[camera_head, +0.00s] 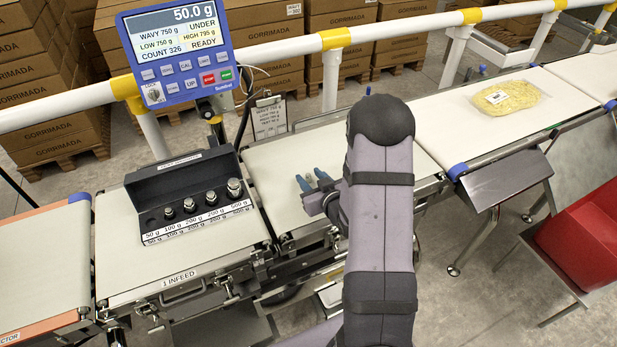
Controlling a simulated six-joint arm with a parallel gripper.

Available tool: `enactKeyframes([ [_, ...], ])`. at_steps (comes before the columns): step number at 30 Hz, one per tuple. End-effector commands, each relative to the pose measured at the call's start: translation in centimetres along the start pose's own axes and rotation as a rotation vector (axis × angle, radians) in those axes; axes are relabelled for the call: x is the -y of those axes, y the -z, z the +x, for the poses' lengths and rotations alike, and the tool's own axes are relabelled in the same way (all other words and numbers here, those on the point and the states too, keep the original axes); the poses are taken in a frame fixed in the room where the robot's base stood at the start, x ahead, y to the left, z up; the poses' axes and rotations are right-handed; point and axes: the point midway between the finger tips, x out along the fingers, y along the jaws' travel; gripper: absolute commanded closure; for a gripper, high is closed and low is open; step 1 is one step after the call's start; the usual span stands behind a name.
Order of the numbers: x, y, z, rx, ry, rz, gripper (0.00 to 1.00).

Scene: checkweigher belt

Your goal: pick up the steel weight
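My gripper (314,181) is over the middle weigh belt (278,160), with its two blue fingertips apart. I see no weight between them, but the gripper and arm cover part of the belt. Steel weights stand upright in a black case on the left belt: a small one (169,213), two middle ones (189,205) (211,198) and the largest (234,187) at the right end. The case's front strip is labelled from 50 g to 500 g. The place at its left end shows no weight. The blue display (180,45) reads 50.0 g, UNDER.
The black case (180,165) has its lid raised at the back. A bag of yellow wavy product (506,97) lies on the right belt. A white rail (285,48) runs behind the belts. A red bin (585,235) stands at the right. The left infeed belt is clear around the case.

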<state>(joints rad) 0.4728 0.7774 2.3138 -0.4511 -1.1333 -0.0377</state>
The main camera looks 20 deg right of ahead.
Motion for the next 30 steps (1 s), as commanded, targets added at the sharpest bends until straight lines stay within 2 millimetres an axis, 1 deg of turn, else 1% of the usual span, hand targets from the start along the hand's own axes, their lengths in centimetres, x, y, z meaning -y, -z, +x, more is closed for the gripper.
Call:
enactKeyframes([
  [2,0.0,0.0,0.0,0.000,0.000,0.000,0.65],
  [5,0.0,0.0,0.0,0.000,0.000,0.000,0.86],
  [6,0.0,0.0,0.0,0.000,0.000,0.000,0.96],
  [7,0.0,0.0,0.0,0.000,0.000,0.000,1.00],
  [17,0.0,0.1,0.0,-0.001,0.000,-0.001,1.00],
  [22,0.0,0.4,-0.1,-0.001,0.000,-0.001,1.00],
  [26,-0.1,1.1,-0.4,-0.003,0.000,-0.001,1.00],
  [30,-0.1,2.2,-0.9,-0.003,0.000,-0.003,1.00],
])
